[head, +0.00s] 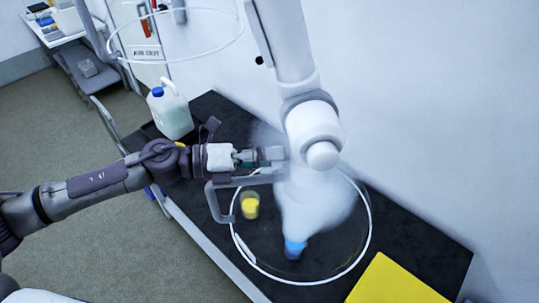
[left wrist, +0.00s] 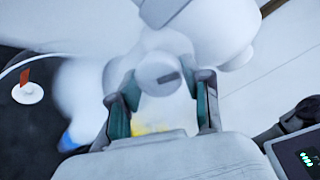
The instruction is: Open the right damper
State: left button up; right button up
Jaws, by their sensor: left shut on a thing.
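The right extraction arm (head: 312,125) comes down from the top, with a clear hood whose white rim (head: 370,222) circles part of the black bench. A pale round damper knob (left wrist: 158,72) with a dark mark sits between my fingers in the left wrist view. My left gripper (head: 272,155) is at the arm's lower joint, and it also shows in the left wrist view (left wrist: 165,90). It is shut on the knob, its teal pads on either side. White vapour partly hides the contact in the head view. My right gripper is not in view.
A blue vessel (head: 295,248) gives off white vapour under the hood, beside a beaker of yellow liquid (head: 250,206). A grey bracket handle (head: 218,203) is below my wrist. A white jug (head: 170,112) with a blue cap and a yellow mat (head: 393,282) are also on the bench.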

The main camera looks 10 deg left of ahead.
pick_arm(q)
jog(key=shift+n+g, duration=0.3)
jog(key=shift+n, duration=1.4)
jog(key=o, duration=1.1)
jog(key=shift+o, duration=0.2)
jog(key=v, duration=1.2)
jog(key=shift+w+f, duration=0.1)
jog(key=shift+f, duration=0.05)
